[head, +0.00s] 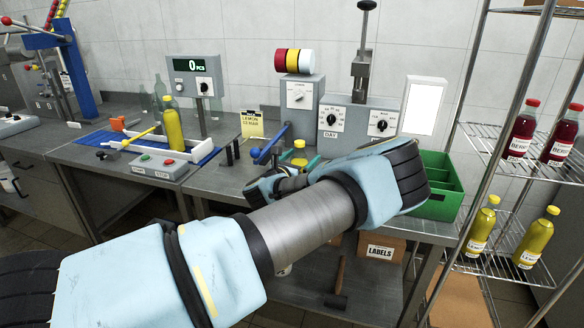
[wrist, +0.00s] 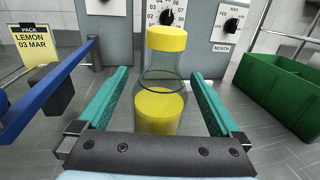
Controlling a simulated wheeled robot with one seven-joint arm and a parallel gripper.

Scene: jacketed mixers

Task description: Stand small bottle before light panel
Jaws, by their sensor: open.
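The small bottle (wrist: 160,105) has a yellow cap, clear walls and yellow liquid in its lower part. It stands upright on the grey bench; in the head view its cap and top (head: 299,145) show just behind my arm. My gripper (wrist: 160,78) is open, with its teal fingers on either side of the bottle and visible gaps. In the head view my arm mostly hides the gripper. The light panel (head: 422,106) is a bright white upright rectangle at the bench's back right, beyond the green crate's left end.
A green divided crate (head: 439,172) stands right of the bottle. A blue lever (wrist: 48,88) and a yellow sign (wrist: 33,45) are at left. Dial machines (head: 358,118) stand behind. A taller yellow bottle (head: 173,128) is on the conveyor; a wire rack (head: 489,265) holds bottles at right.

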